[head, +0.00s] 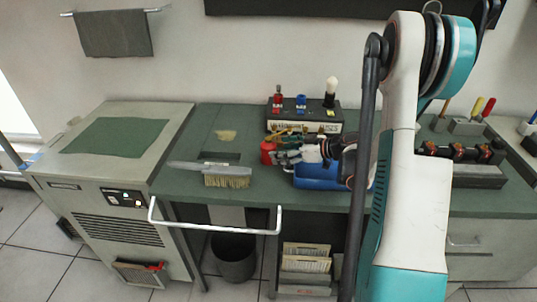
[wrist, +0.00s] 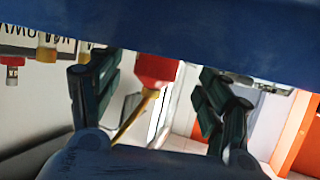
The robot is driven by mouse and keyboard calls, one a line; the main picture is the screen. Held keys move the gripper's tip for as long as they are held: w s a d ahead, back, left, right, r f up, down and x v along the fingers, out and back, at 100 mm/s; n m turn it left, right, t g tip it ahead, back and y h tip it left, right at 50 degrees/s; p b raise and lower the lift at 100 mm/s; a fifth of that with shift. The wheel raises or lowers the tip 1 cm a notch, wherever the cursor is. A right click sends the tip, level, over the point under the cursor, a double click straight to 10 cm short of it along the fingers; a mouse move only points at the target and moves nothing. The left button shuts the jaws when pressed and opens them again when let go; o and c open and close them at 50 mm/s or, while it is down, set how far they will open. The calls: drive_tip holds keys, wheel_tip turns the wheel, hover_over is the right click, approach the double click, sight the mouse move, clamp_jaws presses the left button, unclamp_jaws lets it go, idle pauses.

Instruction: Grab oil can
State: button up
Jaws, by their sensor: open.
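The oil can (head: 267,151) is red and stands on the green workbench, just left of my gripper in the head view. In the wrist view, which looks upside down, the red oil can (wrist: 156,69) shows between my fingers with a thin yellow spout. My gripper (head: 287,153) is open, and its two dark fingers are apart on either side of the can in the wrist view (wrist: 155,82). I see no clear contact. A blue body across the top of the wrist view hides part of the can.
A blue object (head: 316,178) sits close under my gripper. A brush (head: 227,181) lies to the left on the workbench (head: 195,150). A box (head: 308,118) with small bottles stands behind. A tool rack (head: 467,127) is at the right. A white rail (head: 215,230) runs along the front.

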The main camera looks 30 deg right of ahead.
sight(268, 150)
drive_tip(key=shift+b+x, duration=1.15)
drive_tip(key=shift+x, duration=2.25)
drive_tip(key=shift+d, duration=0.1)
drive_tip(key=shift+r, duration=0.1)
drive_tip(key=shift+c, duration=0.6)
drive_tip(key=c, duration=1.2)
